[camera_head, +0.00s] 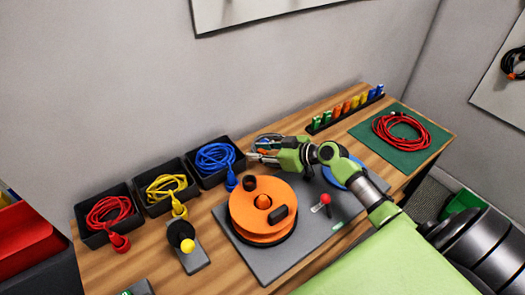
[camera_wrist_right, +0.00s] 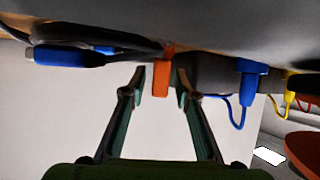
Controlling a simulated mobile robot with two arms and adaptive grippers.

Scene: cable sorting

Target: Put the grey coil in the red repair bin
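A dark grey coil (camera_head: 267,137) lies at the back of the bench, partly hidden by my right gripper. In the wrist view dark cable (camera_wrist_right: 105,37) shows with a blue plug (camera_wrist_right: 62,57) and an orange tab (camera_wrist_right: 161,78). My right gripper (camera_head: 257,152) is at the coil. In the wrist view its fingers (camera_wrist_right: 160,82) stand apart on either side of the orange tab, with a gap visible on the left; a firm hold is not evident. The red bin (camera_head: 27,240) is at the far left edge, partly cut off. My left gripper is out of view.
Black trays with red (camera_head: 108,212), yellow (camera_head: 165,187) and blue (camera_head: 214,157) cables line the wall between coil and red bin. An orange reel (camera_head: 262,215) stands on a grey mat (camera_head: 330,228). A red coil (camera_head: 401,131) lies on a green mat (camera_head: 420,151) at right.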

